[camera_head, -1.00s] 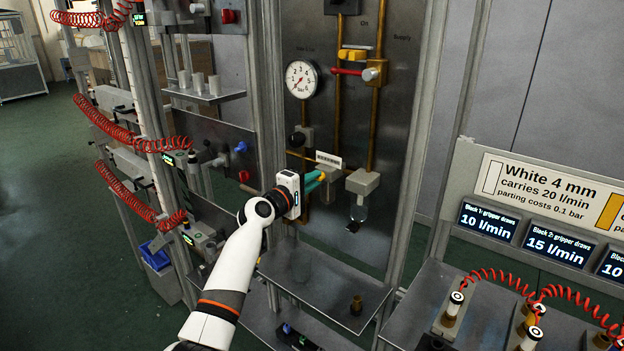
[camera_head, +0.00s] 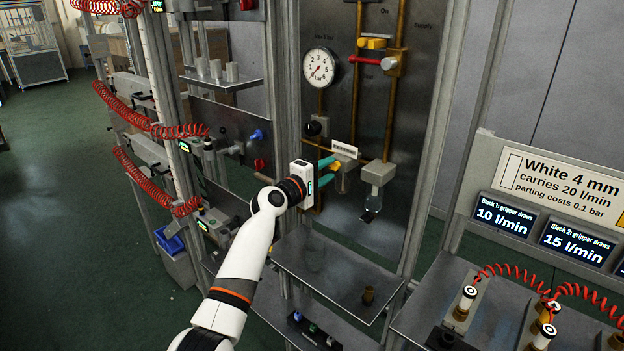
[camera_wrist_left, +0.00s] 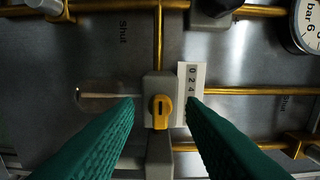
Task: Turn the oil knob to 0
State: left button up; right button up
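The oil knob (camera_wrist_left: 160,111) is a small yellow knob on a grey block. In the left wrist view it lies midway between my fingertips, its dark slot lengthwise in the picture. In the head view the grey block (camera_head: 347,160) sits on the brown pipework, with the knob mostly hidden behind my fingers. My left gripper (camera_head: 328,172) is open, its teal fingers pointing at the block, with no visible contact. My right gripper is out of view.
A round gauge (camera_head: 320,68) and a red-handled valve (camera_head: 388,63) are above. A block with a clear bowl (camera_head: 377,175) hangs just right of the knob's block.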

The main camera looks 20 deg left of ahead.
pick_arm(q)
jog(key=b+v, duration=0.2)
jog(key=v, duration=0.9)
jog(key=shift+s, duration=0.25)
jog(key=shift+a, duration=0.1)
jog(key=s+f+m+g+y+b, duration=0.1)
jog(key=s+f+m+g+y, duration=0.15)
jog(key=f, duration=1.65)
jog(key=s+f+m+g+y+b, duration=0.1)
jog(key=s+f+g+y, duration=0.2)
jog(key=f, duration=1.6)
jog(key=s+d+f+m+g+b, duration=0.15)
jog(key=s+f+m+g, duration=0.3)
jog(key=s+f, duration=1.35)
jog(key=s+d+f+m+g, duration=0.1)
jog(key=s+f+m+g, duration=0.1)
jog(key=s+f, duration=0.4)
jog(key=s+f+m+g+b, duration=0.1)
jog(key=s+f+m, duration=0.3)
jog(key=s, duration=1.3)
jog(key=s+d+f+m+g+b, duration=0.1)
jog(key=s+f+m+g, duration=0.1)
jog(key=s+f, duration=0.6)
jog(key=s+g, duration=0.1)
jog(key=s, duration=0.2)
jog(key=shift+s+d+f+m+y, duration=0.35)
jog(key=shift+f+m, duration=0.05)
